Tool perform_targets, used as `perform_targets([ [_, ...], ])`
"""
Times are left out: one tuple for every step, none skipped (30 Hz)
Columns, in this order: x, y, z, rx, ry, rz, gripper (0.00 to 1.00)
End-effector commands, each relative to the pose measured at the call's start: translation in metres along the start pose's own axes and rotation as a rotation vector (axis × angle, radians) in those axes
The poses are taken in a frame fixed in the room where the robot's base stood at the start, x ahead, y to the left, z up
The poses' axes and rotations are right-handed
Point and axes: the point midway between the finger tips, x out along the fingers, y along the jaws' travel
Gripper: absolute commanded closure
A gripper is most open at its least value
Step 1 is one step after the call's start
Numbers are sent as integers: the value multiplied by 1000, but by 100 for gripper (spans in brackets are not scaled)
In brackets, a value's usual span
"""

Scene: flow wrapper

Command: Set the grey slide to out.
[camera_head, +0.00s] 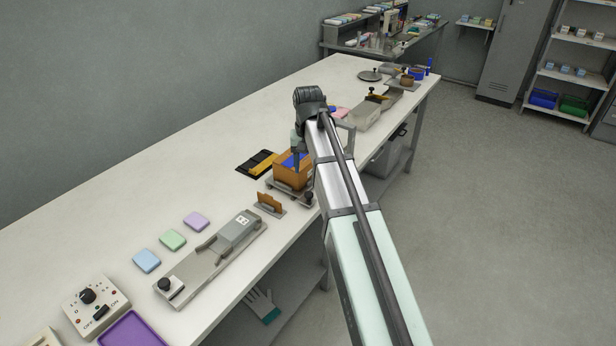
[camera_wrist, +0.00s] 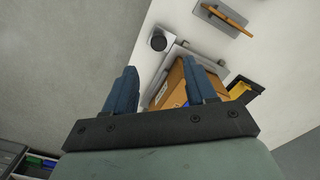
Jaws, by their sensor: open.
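My gripper (camera_head: 296,160) is over the near side of the bench, at the orange-brown box with blue on top (camera_head: 291,170). In the wrist view its two blue fingers (camera_wrist: 160,66) are spread apart, with nothing seen held between them. A grey plate (camera_wrist: 175,53) with a black knob (camera_wrist: 158,42) lies beyond the fingertips, beside the box. The knob also shows in the head view (camera_head: 308,196), near the bench edge. I cannot tell for sure that this plate is the grey slide, nor its setting. My arm hides part of this fixture in the head view.
A long grey fixture (camera_head: 205,262) with a black knob lies front left, near coloured pads (camera_head: 172,240). A brown upright piece on a small base (camera_head: 270,204) stands close to the box. A black and yellow item (camera_head: 257,163) lies behind it. The bench's left rear is clear.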

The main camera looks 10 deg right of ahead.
Motion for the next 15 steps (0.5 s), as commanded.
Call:
perform_targets([
  [-9,0,-1,0,2,-1,44],
  [-13,0,-1,0,1,0,44],
  [-18,0,-1,0,1,0,44],
  [-21,0,-1,0,1,0,44],
  [-24,0,-1,0,1,-1,44],
  [-28,0,-1,0,1,-1,44],
  [-30,0,0,0,0,-1,44],
  [-32,0,0,0,0,0,44],
  [-34,0,0,0,0,0,44],
  [-36,0,0,0,-1,0,44],
  [-36,0,0,0,-1,0,44],
  [-38,0,0,0,-1,0,44],
  [-38,0,0,0,-1,0,44],
  [-38,0,0,0,-1,0,44],
  [-39,0,0,0,-1,0,44],
])
